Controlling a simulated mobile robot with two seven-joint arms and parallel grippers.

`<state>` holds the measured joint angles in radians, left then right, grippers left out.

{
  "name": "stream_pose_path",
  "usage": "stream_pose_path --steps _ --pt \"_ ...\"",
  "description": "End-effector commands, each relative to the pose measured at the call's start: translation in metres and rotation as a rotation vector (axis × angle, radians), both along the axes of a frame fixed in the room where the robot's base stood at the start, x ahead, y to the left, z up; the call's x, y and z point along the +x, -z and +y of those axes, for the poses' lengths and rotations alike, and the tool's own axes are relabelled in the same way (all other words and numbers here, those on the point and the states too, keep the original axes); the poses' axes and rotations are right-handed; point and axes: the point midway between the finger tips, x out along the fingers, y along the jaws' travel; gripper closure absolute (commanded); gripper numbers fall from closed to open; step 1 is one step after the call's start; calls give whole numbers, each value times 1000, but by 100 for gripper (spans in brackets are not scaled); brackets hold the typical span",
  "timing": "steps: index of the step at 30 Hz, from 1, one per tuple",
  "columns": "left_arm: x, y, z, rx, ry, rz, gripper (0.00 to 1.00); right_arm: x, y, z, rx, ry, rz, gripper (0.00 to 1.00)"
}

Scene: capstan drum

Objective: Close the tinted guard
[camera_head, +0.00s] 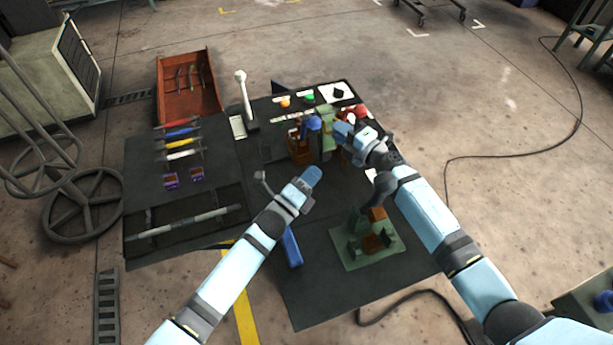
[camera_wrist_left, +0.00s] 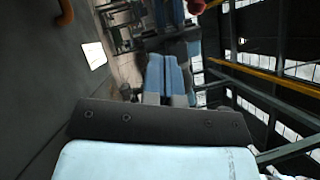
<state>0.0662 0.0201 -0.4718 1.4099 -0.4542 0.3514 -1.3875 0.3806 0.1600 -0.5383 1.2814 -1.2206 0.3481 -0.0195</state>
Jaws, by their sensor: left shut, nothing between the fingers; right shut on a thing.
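An orange-brown part (camera_head: 300,150), which looks like the tinted guard, stands at the drum station at the back of the dark table. A green upright part (camera_head: 328,119) and a blue knob (camera_head: 313,123) are beside it. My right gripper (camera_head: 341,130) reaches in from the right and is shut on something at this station. Its fingers hide what they hold, and I cannot tell how far the guard is open. My left gripper (camera_head: 313,175) is shut and empty, in front of the station and apart from it.
A red button (camera_head: 360,110) and a black knob on a white plate (camera_head: 338,92) are behind my right gripper. A white-topped lever (camera_head: 242,88) stands left. A green fixture plate (camera_head: 352,259) lies near the front, beneath my right arm.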

Motion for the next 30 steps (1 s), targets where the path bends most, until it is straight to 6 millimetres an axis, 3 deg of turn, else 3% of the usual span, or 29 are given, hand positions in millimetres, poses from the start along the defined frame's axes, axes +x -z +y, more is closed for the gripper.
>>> stream_pose_path --steps 8,15,30 --pt "48 -14 -36 -3 1 1 100 1 -4 -1 3 1 -4 100" --pt "77 -24 -29 -1 0 2 100 1 -4 -1 3 2 -4 100" --pt "85 -27 -27 -2 -1 2 100 2 -4 -1 3 2 -4 100"
